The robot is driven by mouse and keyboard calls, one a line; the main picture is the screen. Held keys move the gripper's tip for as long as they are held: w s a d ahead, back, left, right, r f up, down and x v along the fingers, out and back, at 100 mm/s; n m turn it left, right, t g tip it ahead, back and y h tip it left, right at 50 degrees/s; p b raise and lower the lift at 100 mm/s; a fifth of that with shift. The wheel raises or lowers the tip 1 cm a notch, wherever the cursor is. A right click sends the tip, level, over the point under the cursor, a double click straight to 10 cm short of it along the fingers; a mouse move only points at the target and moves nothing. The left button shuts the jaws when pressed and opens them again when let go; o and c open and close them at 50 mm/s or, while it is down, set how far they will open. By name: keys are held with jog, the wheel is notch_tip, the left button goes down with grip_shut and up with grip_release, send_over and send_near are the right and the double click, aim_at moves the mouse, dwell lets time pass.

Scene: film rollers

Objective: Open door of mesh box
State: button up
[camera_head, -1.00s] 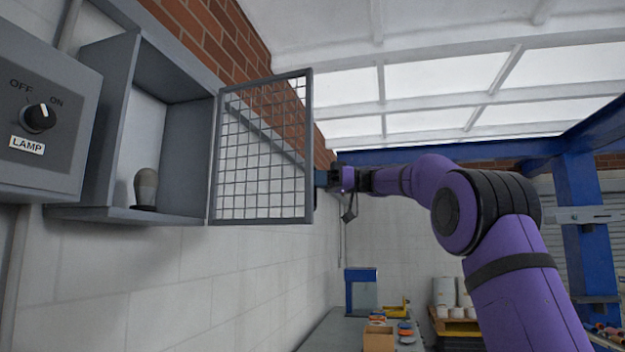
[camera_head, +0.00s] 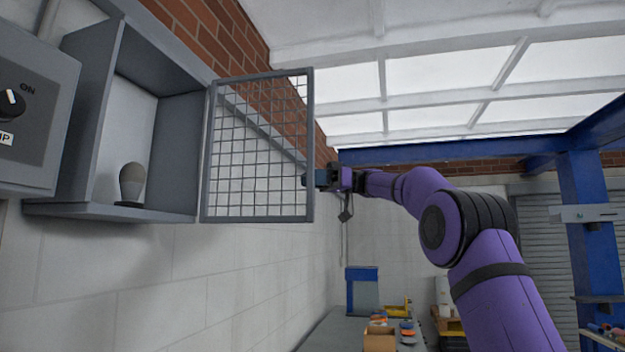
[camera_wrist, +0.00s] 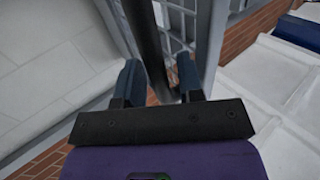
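The mesh box (camera_head: 60,208) is a grey open-fronted case on the wall at the left, with a dark grey bulb (camera_head: 132,183) inside. Its wire-mesh door (camera_head: 309,120) stands swung wide open to the right, joined at the box's right side. My gripper (camera_head: 308,180) is at the door's free right edge, its tip overlapping the frame in the head view. In the wrist view its two blue fingers (camera_wrist: 158,78) are apart, one on each side of a dark bar (camera_wrist: 148,40). A gap shows beside the right finger; contact is unclear.
A grey lamp switch box (camera_head: 45,150) is at the far left. A brick and white wall runs behind. Below, a bench (camera_head: 345,335) holds a blue device (camera_head: 362,290) and a small carton (camera_head: 379,340). A blue post (camera_head: 590,250) stands at right.

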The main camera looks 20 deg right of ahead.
jog(key=shift+d, duration=0.1)
jog(key=d, duration=0.7)
jog(key=s+d, duration=0.1)
jog(key=d, duration=0.2)
jog(key=shift+d, duration=0.3)
jog(key=shift+w, duration=0.1)
